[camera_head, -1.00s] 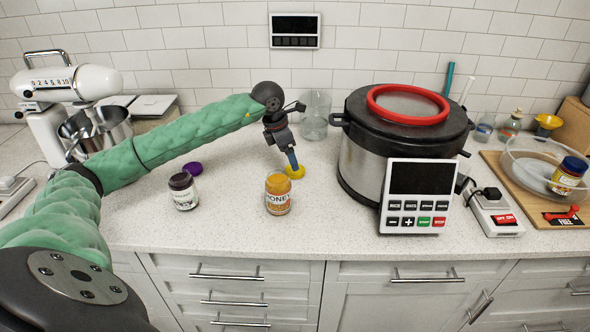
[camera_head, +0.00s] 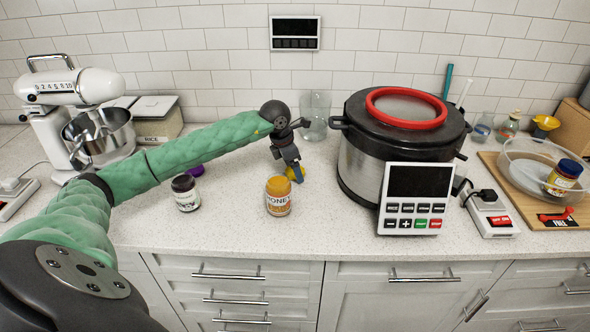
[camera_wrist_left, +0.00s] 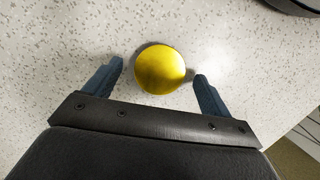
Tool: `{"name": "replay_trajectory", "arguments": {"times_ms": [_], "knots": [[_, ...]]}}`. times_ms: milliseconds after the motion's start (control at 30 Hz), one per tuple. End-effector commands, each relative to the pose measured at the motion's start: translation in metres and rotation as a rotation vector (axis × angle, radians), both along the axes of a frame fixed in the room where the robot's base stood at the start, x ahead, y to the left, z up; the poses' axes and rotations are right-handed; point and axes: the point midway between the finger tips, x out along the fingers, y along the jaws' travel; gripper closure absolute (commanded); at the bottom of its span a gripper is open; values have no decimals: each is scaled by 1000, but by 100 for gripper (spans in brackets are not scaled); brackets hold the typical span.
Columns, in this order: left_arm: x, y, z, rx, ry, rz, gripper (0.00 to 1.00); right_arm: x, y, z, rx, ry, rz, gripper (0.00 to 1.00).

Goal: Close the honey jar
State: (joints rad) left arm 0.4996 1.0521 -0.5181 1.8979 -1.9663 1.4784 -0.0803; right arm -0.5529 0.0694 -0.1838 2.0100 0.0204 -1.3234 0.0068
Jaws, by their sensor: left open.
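The open honey jar (camera_head: 278,196) stands upright on the counter, with a white "HONEY" label and orange contents. A round yellow lid (camera_head: 299,173) lies on the counter behind it, a little to the right and partly hidden by my left gripper (camera_head: 294,172). In the left wrist view the lid (camera_wrist_left: 160,69) lies flat, between and slightly ahead of the two blue fingertips (camera_wrist_left: 160,70). The fingers are open, with a gap on each side of the lid. My right gripper is not in view.
A large cooker (camera_head: 362,165) stands close on the right, with a clear glass jar (camera_head: 315,117) behind. The counter front is clear around the honey jar.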

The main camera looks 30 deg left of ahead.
Motion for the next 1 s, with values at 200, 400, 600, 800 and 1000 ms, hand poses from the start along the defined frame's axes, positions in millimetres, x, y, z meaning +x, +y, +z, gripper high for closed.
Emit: {"name": "replay_trajectory", "arguments": {"times_ms": [200,400,600,800,1000], "knots": [[1,0,-4,1,-1,0,17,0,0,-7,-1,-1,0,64],[1,0,-4,1,-1,0,17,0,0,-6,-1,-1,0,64],[1,0,-4,1,-1,0,44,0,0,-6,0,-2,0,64],[1,0,-4,1,-1,0,62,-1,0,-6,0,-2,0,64],[1,0,-4,1,-1,0,62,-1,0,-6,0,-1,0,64]]}}
